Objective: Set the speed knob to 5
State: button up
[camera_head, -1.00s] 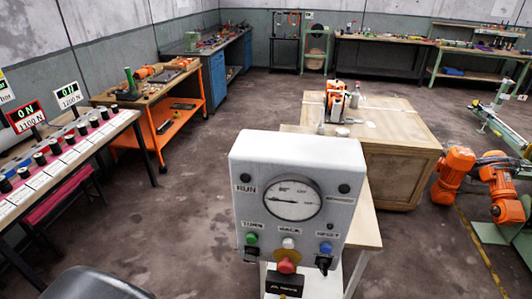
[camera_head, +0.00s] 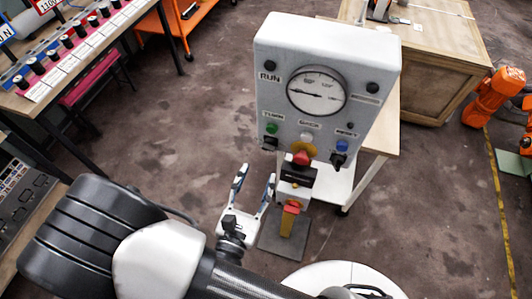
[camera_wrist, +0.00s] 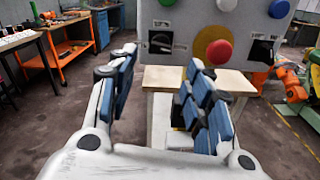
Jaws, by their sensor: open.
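A grey control box (camera_head: 325,75) on a stand carries a round dial gauge (camera_head: 316,91). Below the gauge are green (camera_head: 271,128), white (camera_head: 306,137) and blue (camera_head: 341,146) buttons. A black knob (camera_head: 269,143) sits under the green button; it also shows in the wrist view (camera_wrist: 160,42). Another black knob (camera_head: 338,160) sits under the blue button. A red mushroom button (camera_head: 302,157) is between them. I cannot tell which knob is the speed knob; its markings are too small to read. My gripper (camera_head: 256,175) is open and empty, in front of the box's lower left, apart from it.
A pale table (camera_wrist: 240,80) stands behind the box. A red and yellow piece (camera_head: 290,218) is below it on the stand. A bench (camera_head: 75,60) with several black knobs stands at left, a wooden crate (camera_head: 440,80) at back right. The floor between bench and box is clear.

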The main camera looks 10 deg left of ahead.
aim_at(269, 146)
jog(key=w, duration=0.8)
jog(key=shift+w+d+b, duration=0.2)
jog(key=shift+d+b, duration=0.1)
jog(key=shift+c, duration=0.3)
jog(key=c, duration=1)
